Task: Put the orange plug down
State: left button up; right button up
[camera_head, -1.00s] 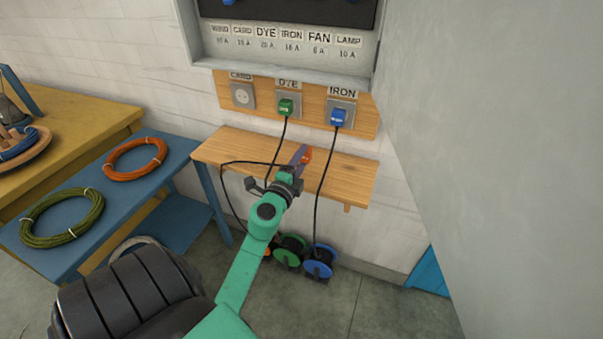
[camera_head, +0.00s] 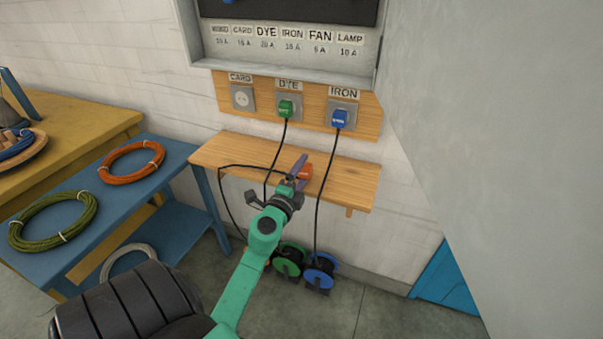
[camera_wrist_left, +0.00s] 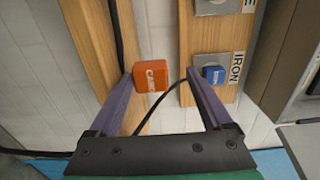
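The orange plug (camera_head: 305,172) is at the wooden shelf (camera_head: 345,184) under the sockets, and it also shows in the left wrist view (camera_wrist_left: 151,76). My left gripper (camera_head: 297,175) is over the shelf. In the left wrist view its purple fingers (camera_wrist_left: 160,84) are spread apart. The plug is near the tip of the left-hand finger, with a clear gap to the other finger. I cannot tell whether that finger touches it. In the head view a finger hides part of the plug. My right gripper is not in view.
The CARD socket (camera_head: 242,97) is empty. A green plug (camera_head: 286,109) sits in DYE and a blue plug (camera_head: 340,119) in IRON. Their black cords hang past the shelf to reels (camera_head: 320,270) on the floor.

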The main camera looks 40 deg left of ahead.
pick_arm(q)
jog(key=shift+r, duration=0.25)
jog(key=shift+r+p, duration=0.5)
jog(key=shift+p, duration=0.25)
jog(key=b+v, duration=0.5)
jog(key=v, duration=0.7)
jog(key=s+d+f+n+g+h, duration=0.1)
jog(key=d+f+n+g+h, duration=0.2)
jog(key=f, duration=1.4)
jog(key=s+d+f+n+g+h, duration=0.1)
jog(key=d+f+n+g, duration=0.3)
jog(key=f, duration=1.4)
jog(key=s+d+f+n+g+h, duration=0.1)
jog(key=s+f+n+g, duration=0.3)
jog(key=s+f+g, duration=0.5)
jog(key=s+d+f, duration=0.1)
jog(key=s+f, duration=1)
jog(key=s, duration=0.3)
jog(key=shift+d+f+n+h, duration=0.2)
jog(key=shift+f+n+h, duration=0.2)
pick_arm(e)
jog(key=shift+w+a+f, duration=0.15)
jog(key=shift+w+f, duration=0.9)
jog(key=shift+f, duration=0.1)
